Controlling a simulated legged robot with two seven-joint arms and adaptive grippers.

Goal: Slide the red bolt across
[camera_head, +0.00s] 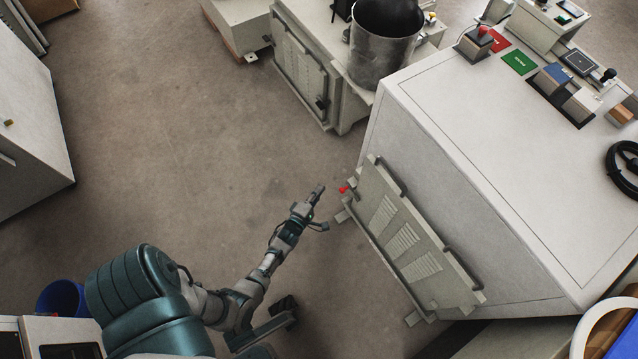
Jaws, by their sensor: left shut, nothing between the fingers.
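The red bolt (344,189) shows as a small red knob at the upper left edge of the vented grey panel (405,236) on the side of the large white cabinet. My left gripper (321,206) reaches up from the lower left and is just left of the bolt, with a small gap between them in the picture. Its fingers are shut and empty. Most of the bolt's body is hidden behind the panel edge. My right gripper is not in view.
The large white cabinet (480,180) carries switches and a red-tipped lever (483,33) on top. A metal drum (381,50) stands on another machine at the top. A blue bin (62,298) is at lower left. Bare floor (190,150) lies left of the cabinet.

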